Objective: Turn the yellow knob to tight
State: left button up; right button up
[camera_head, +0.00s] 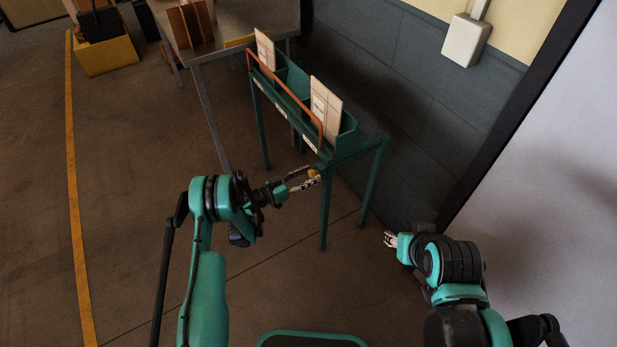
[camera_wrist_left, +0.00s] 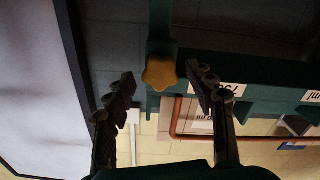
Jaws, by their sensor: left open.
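The yellow knob (camera_wrist_left: 160,73) is a lobed knob on the end of the green rack. In the left wrist view it lies between the two fingertips of my left gripper (camera_wrist_left: 163,88), apart from both. In the head view the knob (camera_head: 313,173) shows small at the rack's near end, partly hidden by the fingers. My left gripper (camera_head: 304,178) is open around it there. My right gripper (camera_head: 390,240) is at the lower right, away from the rack; its fingers are too small to tell open from shut.
The green rack (camera_head: 326,203) stands on legs and holds white panels (camera_head: 325,107) behind an orange rail (camera_head: 287,92). A metal table (camera_head: 240,25) stands behind it. A wall switch box (camera_head: 466,40) is at upper right.

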pick_arm(q)
notch_tip(320, 180, up, 9)
dwell(0.3)
jog(key=shift+r, duration=0.1)
jog(key=s+r+n+g+y, duration=0.3)
jog(key=s+r+y, duration=0.4)
jog(key=s+r, duration=0.6)
jog(key=s+a+r+n+y, duration=0.1)
jog(key=s+a+n+y, duration=0.1)
jog(key=s+a, duration=0.4)
jog(key=s+a+r+n+y, duration=0.1)
jog(key=s+a+y, duration=0.4)
jog(key=s, duration=1.1)
jog(key=shift+s+a+n+y, duration=0.25)
jog(key=shift+a+n+y, duration=0.1)
jog(key=shift+n, duration=0.35)
